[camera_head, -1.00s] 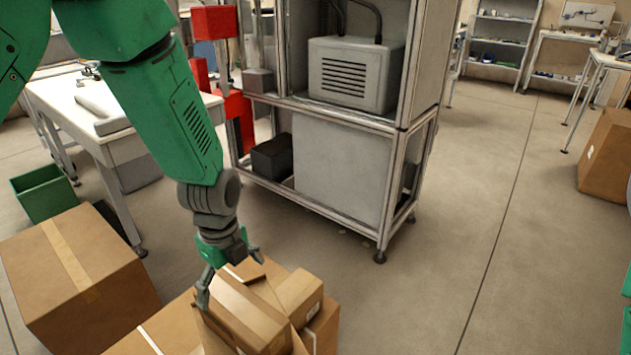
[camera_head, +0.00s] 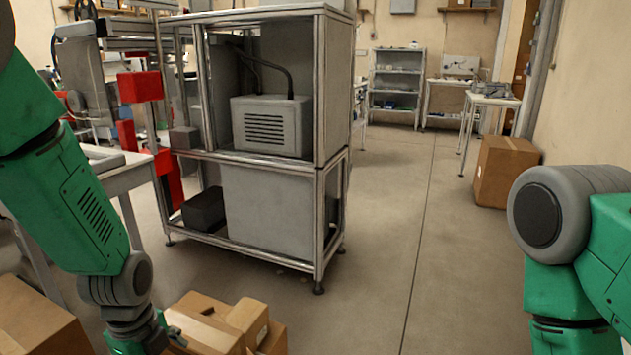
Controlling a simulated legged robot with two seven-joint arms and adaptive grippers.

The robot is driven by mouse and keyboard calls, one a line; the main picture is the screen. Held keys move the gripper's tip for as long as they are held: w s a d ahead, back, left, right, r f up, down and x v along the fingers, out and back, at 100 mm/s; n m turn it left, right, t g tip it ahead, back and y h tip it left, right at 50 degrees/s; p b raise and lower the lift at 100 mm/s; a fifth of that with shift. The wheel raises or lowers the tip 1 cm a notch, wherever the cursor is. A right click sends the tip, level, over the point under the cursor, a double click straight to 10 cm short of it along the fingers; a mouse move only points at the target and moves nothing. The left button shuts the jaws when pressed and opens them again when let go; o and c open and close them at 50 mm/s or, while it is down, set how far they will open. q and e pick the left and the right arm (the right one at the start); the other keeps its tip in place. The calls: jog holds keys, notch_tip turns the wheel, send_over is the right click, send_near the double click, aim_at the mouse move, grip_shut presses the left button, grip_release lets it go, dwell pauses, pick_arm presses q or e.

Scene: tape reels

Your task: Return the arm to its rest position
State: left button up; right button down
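My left arm (camera_head: 75,205), green with grey joints, comes in from the left and reaches down to the bottom edge. My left gripper (camera_head: 165,338) is at the bottom left, just beside or over the left side of the cardboard boxes (camera_head: 225,325). Its fingers are mostly hidden or cut off, so I cannot tell whether it is open or shut, or whether it touches a box. My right arm (camera_head: 590,245) shows at the right edge, bent, with its lower part running out of the picture. My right gripper is out of view.
A metal-framed cabinet (camera_head: 335,190) with a grey vented unit (camera_head: 270,125) stands ahead. A white table (camera_head: 125,178) is at the left and another cardboard box (camera_head: 35,325) at the bottom left. A box (camera_head: 505,170) stands far right. The floor (camera_head: 400,250) between is clear.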

pick_arm(q)
jog(key=s+f+n, duration=0.7)
jog(key=s+n, duration=0.3)
jog(key=s+f+n+p, duration=0.1)
jog(key=s+f+n, duration=0.6)
jog(key=s+n, duration=0.4)
jog(key=shift+s+a+f+t, duration=0.15)
jog(key=shift+s+a+t, duration=0.15)
jog(key=shift+a, duration=0.05)
